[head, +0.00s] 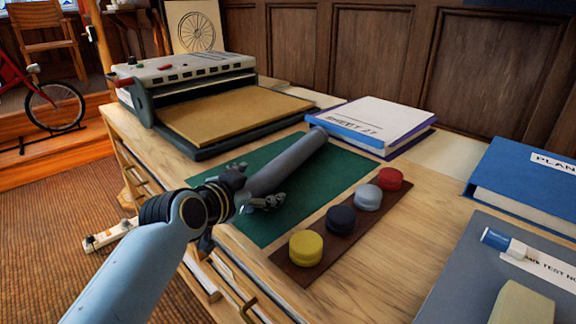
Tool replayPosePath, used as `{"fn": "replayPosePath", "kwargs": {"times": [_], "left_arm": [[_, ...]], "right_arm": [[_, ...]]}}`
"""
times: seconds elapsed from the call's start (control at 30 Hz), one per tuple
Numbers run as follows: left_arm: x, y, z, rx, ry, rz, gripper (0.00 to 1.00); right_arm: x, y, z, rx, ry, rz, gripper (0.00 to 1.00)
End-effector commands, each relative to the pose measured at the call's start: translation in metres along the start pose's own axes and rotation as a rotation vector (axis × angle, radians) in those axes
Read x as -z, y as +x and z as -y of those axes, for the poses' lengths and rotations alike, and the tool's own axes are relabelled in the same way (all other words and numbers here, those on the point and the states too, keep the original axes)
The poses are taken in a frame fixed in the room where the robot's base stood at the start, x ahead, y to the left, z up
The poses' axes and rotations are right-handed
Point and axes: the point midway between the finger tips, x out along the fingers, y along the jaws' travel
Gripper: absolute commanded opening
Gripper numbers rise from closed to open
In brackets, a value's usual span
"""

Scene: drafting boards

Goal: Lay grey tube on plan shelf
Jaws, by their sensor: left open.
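The grey tube (290,160) lies slantwise on a dark green mat (345,170) on the wooden desk. Its far end is near a white and purple book, and its near end is at my left gripper. My left gripper (256,188) is open, with one finger on each side of the tube's near end. I cannot tell whether the fingers touch it. My right gripper is not in view. I cannot make out for sure which part is the plan shelf.
A brown strip with yellow (306,246), dark blue (341,219), grey (368,197) and red (390,179) discs lies right of the mat. A binding machine (190,75) stands behind. A book (372,122), blue binder (530,180) and marker (505,243) occupy the right.

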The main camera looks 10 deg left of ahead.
Motion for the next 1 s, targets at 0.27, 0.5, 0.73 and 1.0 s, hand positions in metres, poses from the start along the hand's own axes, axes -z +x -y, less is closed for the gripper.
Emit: {"fn": "replayPosePath", "kwargs": {"times": [0.27, 0.5, 0.73, 1.0], "left_arm": [[0.0001, 0.0063, 0.0001, 0.000, 0.000, 0.001, 0.80], [0.0000, 0.0061, 0.0001, 0.000, 0.000, 0.001, 0.51], [0.0000, 0.0060, 0.0002, 0.000, 0.000, 0.001, 0.21], [0.0003, 0.0060, 0.0004, 0.001, 0.000, 0.000, 0.11]], "right_arm": [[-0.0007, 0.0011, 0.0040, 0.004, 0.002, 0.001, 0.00], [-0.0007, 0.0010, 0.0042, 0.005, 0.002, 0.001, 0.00], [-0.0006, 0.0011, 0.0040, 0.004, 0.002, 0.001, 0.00], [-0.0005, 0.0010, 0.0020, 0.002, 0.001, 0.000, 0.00]]}}
